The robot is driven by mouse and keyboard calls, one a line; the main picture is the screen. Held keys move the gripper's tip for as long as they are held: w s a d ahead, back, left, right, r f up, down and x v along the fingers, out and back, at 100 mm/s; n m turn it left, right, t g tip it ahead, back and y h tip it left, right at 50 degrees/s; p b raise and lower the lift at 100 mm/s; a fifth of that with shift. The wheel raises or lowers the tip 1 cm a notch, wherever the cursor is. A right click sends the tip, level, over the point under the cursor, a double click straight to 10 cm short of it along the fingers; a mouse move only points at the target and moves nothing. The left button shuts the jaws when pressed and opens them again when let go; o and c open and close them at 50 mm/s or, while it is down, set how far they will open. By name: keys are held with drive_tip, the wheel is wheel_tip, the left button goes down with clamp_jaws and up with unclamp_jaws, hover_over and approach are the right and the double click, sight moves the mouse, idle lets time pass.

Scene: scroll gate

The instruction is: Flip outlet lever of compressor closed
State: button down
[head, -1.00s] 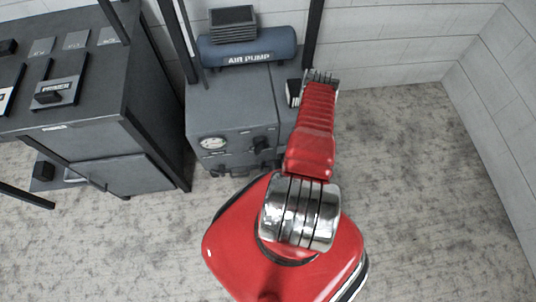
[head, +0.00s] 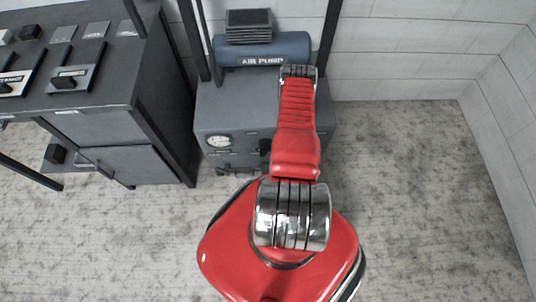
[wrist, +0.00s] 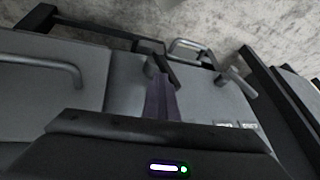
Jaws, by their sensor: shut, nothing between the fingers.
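The compressor (head: 235,105) is a grey cabinet with a blue tank (head: 262,50) marked AIR PUMP on top. A round white gauge (head: 219,140) is on its front. A dark lever or knob (head: 265,147) on the front is partly covered by my red arm in the head view. In the wrist view, my gripper (wrist: 160,97) appears as a narrow dark shape, shut and empty. Its tip is close to a small black lever-like part (wrist: 160,66); I cannot tell whether they touch. I cannot tell which part is the outlet lever. My gripper is hidden in the head view.
A dark workbench (head: 100,93) with several small items stands to the left. Black upright posts (head: 327,45) flank the compressor. The wrist view shows metal handles (wrist: 45,64) and small unreadable labels (wrist: 237,126). The floor (head: 420,170) at right is clear.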

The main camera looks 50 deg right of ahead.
drive_tip(key=shift+w+a, duration=0.6)
drive_tip(key=shift+w, duration=0.1)
idle(0.4)
drive_tip(key=w+a+r+v, duration=0.1)
drive_tip(key=w+v, duration=0.1)
drive_tip(key=v, duration=0.9)
drive_tip(key=shift+s+r, duration=0.2)
drive_tip(key=shift+r, duration=0.05)
idle(0.5)
